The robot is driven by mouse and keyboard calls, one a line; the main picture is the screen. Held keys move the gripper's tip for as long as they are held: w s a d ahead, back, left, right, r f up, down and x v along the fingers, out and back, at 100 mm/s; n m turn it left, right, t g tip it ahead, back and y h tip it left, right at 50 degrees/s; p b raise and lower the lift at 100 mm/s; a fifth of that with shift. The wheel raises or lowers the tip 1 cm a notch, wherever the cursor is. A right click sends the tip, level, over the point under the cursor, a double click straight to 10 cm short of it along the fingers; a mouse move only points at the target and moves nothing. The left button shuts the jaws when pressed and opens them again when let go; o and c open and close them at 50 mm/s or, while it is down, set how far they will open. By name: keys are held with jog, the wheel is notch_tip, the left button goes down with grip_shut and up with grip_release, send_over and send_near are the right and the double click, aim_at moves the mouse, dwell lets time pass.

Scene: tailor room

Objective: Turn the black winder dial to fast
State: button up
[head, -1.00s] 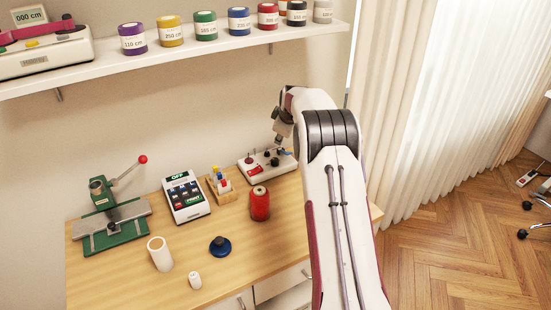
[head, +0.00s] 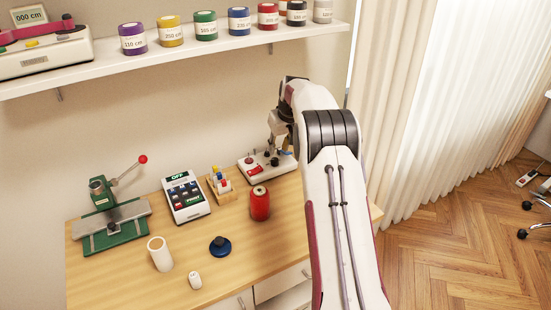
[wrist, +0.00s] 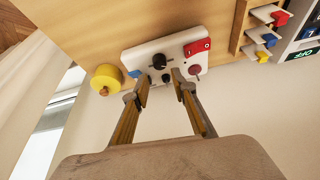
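The white winder (head: 256,176) stands at the back right of the table and also shows in the wrist view (wrist: 146,49). Its black dial (wrist: 159,61) sits on the top face, just beyond my fingertips. Another small dark part (wrist: 166,78) lies between the dial and the fingertips. My gripper (wrist: 159,87) is open and empty, its two fingers apart and pointing toward the winder. In the head view my gripper (head: 280,142) is over the winder's right part and hides some of it. I cannot read any speed marks or tell the dial's setting.
The winder also carries a red switch (wrist: 197,47), a dull red knob (wrist: 194,69) and a blue part (wrist: 135,73). A yellow spool (wrist: 106,78) is beside it in the wrist view. A red spool (head: 260,204) and a wooden rack (head: 226,194) stand close by.

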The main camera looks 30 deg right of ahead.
aim_at(275, 159)
jog(key=shift+f, duration=0.1)
jog(key=shift+x, duration=3.8)
jog(key=shift+w, duration=0.1)
grip_shut()
